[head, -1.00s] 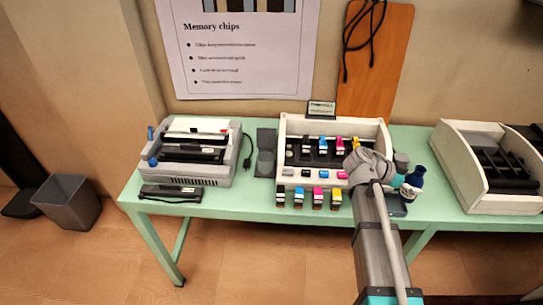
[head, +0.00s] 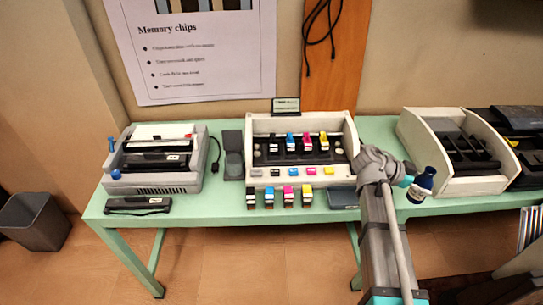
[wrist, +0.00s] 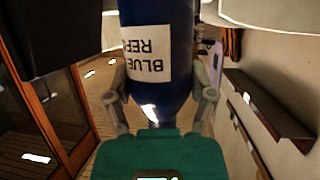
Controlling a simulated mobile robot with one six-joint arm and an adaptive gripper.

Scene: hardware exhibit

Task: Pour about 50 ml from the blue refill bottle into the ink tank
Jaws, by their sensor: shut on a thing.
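The blue refill bottle (head: 424,182) has a dark cap and a white label, and leans a little to the right in the head view. My gripper (wrist: 160,105) is shut on it, with one finger on each side in the wrist view. There the bottle (wrist: 155,22) fills the middle, and its label reads "BLUE REF…" upside down. A white printer (head: 251,150) stands left of my gripper, with black, blue, pink and yellow cartridges (head: 291,140) inside. I cannot tell which part is the ink tank. Whether the bottle touches the table is unclear.
Several cartridges (head: 288,195) stand along the green table's (head: 215,205) front edge. A grey printer (head: 150,180) is at the left, a white open case (head: 470,185) right of the bottle. A dark flat pad (head: 343,199) lies left of my arm. A bin (head: 35,222) stands on the floor.

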